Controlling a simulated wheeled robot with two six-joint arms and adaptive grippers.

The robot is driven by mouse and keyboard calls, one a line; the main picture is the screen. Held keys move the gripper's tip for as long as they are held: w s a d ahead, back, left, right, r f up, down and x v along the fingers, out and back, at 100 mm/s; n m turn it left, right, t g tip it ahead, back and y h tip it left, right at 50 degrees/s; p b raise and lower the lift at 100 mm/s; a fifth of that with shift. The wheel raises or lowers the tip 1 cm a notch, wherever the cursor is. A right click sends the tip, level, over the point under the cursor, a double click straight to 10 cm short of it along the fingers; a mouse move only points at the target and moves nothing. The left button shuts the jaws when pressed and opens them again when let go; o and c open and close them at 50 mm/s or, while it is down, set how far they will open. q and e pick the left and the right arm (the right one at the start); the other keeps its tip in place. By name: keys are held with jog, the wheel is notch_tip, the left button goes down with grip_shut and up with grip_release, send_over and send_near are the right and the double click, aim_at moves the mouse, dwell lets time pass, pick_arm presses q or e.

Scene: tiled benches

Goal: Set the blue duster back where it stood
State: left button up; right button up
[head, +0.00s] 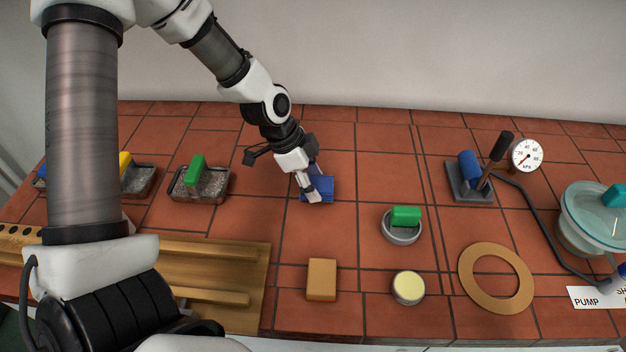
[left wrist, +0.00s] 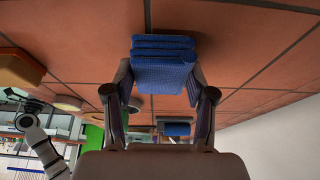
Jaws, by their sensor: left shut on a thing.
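The blue duster (head: 322,190) is a folded cloth on or just above the red tiles, near the middle of the bench in the head view. My left gripper (head: 313,184) reaches down over it and is shut on it. In the left wrist view, the duster (left wrist: 165,50) shows as stacked blue folds between the two fingers, close to the tiles. I cannot tell whether it touches them.
Left are trays with a green-handled block (head: 195,172) and a yellow one (head: 125,163). A wooden rack (head: 215,265), tan block (head: 321,280), round tin (head: 408,288), green-topped dish (head: 403,228), ring (head: 496,278) and hand pump (head: 468,180) surround clear tiles. A glass vessel (head: 590,220) stands right.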

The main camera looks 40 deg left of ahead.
pick_arm(q)
jog(key=shift+f+b, duration=0.45)
jog(key=shift+f, duration=0.05)
jog(key=o, duration=1.2)
jog(key=shift+r, duration=0.15)
jog(key=v, duration=1.1)
jog(key=shift+s+r, duration=0.15)
jog(key=shift+r, duration=0.2)
